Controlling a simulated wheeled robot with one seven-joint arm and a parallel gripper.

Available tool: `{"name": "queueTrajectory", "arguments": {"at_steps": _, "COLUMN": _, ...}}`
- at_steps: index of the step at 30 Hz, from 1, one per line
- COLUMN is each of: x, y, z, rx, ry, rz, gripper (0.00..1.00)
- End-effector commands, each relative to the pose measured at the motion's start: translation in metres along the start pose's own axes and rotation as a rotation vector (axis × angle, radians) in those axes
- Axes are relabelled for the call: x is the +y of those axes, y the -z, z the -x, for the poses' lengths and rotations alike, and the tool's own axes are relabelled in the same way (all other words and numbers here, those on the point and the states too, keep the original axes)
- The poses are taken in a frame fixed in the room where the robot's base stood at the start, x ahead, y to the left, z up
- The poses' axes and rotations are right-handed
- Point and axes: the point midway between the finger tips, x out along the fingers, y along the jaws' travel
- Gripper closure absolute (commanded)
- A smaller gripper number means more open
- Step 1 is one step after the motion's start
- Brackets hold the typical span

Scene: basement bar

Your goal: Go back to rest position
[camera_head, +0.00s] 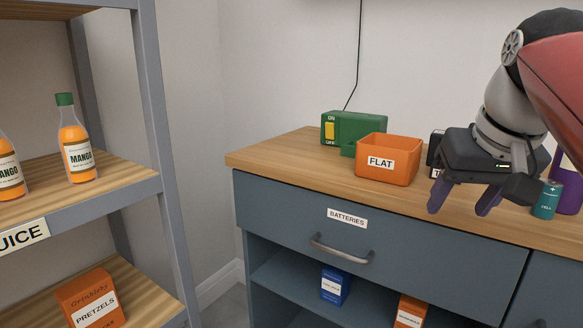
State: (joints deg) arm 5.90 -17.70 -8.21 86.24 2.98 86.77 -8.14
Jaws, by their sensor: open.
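My gripper (464,202) is at the right, above the front part of the wooden counter (300,150). Its two purple fingers point down and are apart, with nothing visible between them. A teal battery (546,200) stands upright on the counter just right of the fingers. An orange bin labelled FLAT (388,160) stands left of my gripper; its inside is mostly hidden. A dark box with a partly hidden label (434,158) is behind my gripper. A purple container (568,190) is at the right edge, partly hidden by my arm.
A green device with a yellow switch (354,130) stands behind the orange bin, its cord running up the wall. A closed drawer labelled BATTERIES (400,235) is below. A shelf rack (150,100) with mango bottles (76,145) stands left. The counter's left front is clear.

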Motion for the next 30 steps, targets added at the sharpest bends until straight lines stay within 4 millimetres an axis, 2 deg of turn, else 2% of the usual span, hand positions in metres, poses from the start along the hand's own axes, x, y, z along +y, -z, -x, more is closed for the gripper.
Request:
{"name": "queueTrajectory", "arguments": {"at_steps": 5, "x": -0.026, "y": -0.051, "z": -0.053, "rx": 0.014, "ry": 0.016, "rz": 0.028, "gripper": 0.45}}
{"name": "queueTrajectory", "arguments": {"at_steps": 9, "x": -0.045, "y": -0.105, "z": -0.105, "rx": 0.029, "ry": 0.02, "rz": 0.055, "gripper": 0.45}}
{"name": "queueTrajectory", "arguments": {"at_steps": 15, "x": -0.06, "y": -0.169, "z": -0.163, "rx": 0.047, "ry": 0.015, "rz": 0.085, "gripper": 0.45}}
{"name": "queueTrajectory", "arguments": {"at_steps": 18, "x": -0.062, "y": -0.186, "z": -0.178, "rx": 0.053, "ry": 0.013, "rz": 0.094, "gripper": 0.45}}
{"name": "queueTrajectory", "arguments": {"at_steps": 21, "x": -0.063, "y": -0.194, "z": -0.185, "rx": 0.055, "ry": 0.012, "rz": 0.097, "gripper": 0.45}}
{"name": "queueTrajectory", "arguments": {"at_steps": 30, "x": -0.063, "y": -0.194, "z": -0.186, "rx": 0.054, "ry": 0.012, "rz": 0.096, "gripper": 0.45}}
